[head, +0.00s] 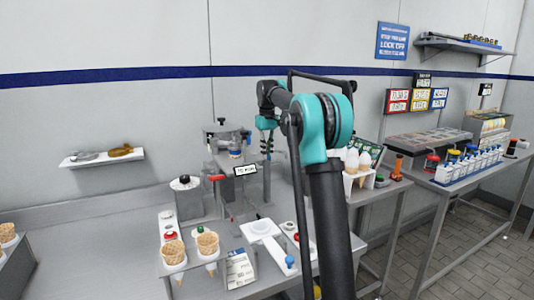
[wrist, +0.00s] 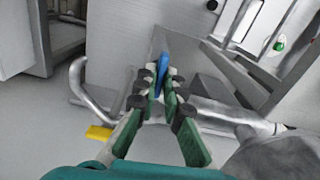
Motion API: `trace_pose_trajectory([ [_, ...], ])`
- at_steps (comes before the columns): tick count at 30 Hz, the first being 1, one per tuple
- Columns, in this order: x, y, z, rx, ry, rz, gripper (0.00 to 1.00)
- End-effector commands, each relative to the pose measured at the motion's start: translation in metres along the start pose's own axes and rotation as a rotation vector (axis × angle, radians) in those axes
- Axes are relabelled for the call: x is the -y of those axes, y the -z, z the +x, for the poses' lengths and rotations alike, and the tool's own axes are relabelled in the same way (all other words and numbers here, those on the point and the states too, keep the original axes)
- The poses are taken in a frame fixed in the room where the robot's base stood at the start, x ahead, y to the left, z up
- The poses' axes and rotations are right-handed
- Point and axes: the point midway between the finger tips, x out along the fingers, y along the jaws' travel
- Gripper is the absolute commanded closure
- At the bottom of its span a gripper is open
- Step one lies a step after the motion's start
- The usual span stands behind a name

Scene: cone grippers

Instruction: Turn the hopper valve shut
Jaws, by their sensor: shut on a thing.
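My gripper (wrist: 160,82) has its green fingers closed on a narrow blue handle (wrist: 163,60) in the wrist view. I take this as the hopper valve's handle, but its pivot is hidden. In the head view, my gripper (head: 266,150) points down just right of a round metal hopper (head: 222,132) on the back of the counter. A small blue part (head: 235,153) shows low on the hopper, left of my fingers. How far the valve is turned cannot be told.
A red-handled part (head: 216,178) and a small sign (head: 245,169) stand close in front. A rack with waffle cones (head: 173,252) is nearer. Metal tubing (wrist: 82,95) and a yellow piece (wrist: 99,132) lie near my fingers. A shelf (head: 101,156) hangs left.

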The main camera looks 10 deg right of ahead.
Motion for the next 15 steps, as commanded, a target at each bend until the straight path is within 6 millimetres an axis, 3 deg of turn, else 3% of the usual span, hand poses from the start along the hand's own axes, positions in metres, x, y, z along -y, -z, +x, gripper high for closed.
trace_pose_trajectory([
  [15, -0.0003, 0.0006, -0.0005, -0.002, -0.001, 0.095, 1.00],
])
